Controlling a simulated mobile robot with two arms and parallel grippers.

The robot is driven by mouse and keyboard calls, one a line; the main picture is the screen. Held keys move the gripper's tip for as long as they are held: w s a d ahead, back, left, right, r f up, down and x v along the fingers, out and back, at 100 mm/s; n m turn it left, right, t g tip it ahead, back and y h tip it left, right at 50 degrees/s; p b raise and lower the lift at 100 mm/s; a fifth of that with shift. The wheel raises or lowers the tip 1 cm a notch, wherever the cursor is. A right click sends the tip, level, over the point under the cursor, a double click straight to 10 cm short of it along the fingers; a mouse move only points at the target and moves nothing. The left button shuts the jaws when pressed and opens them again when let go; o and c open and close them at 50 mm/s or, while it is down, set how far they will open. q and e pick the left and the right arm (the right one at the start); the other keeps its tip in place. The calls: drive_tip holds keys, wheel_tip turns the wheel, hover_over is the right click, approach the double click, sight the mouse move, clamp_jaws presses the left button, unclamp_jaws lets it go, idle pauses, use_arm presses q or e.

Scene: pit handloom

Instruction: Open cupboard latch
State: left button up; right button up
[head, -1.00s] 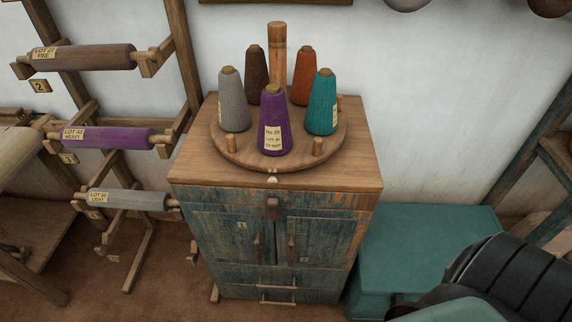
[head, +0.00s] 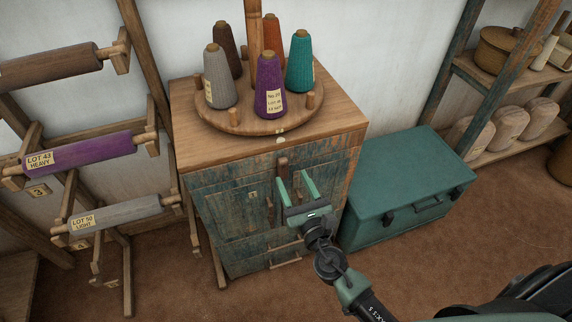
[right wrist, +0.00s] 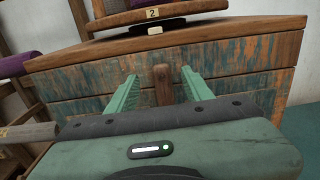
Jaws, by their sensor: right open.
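The cupboard (head: 225,200) has worn blue-green painted doors and a brown wooden top. Its latch (head: 282,165) is a small upright wooden piece at the top middle of the front, above the two doors. My right gripper (head: 294,178) is open in front of the latch, its green fingers pointing at the cupboard front. In the right wrist view the latch (right wrist: 162,84) stands between the two spread fingers, with a gap on both sides. Whether the fingertips reach past it I cannot tell. The gripper partly hides the door handles. My left gripper is not in view.
A round wooden stand (head: 245,122) with several yarn cones is on the cupboard top. A teal chest (head: 400,190) stands close on the right. A rack with yarn rollers (head: 85,155) is on the left. The floor in front is open.

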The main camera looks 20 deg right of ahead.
sight(284, 162)
drive_tip(key=w, duration=0.6)
drive_tip(key=shift+w+f, duration=0.1)
drive_tip(key=shift+w, duration=0.05)
clamp_jaws()
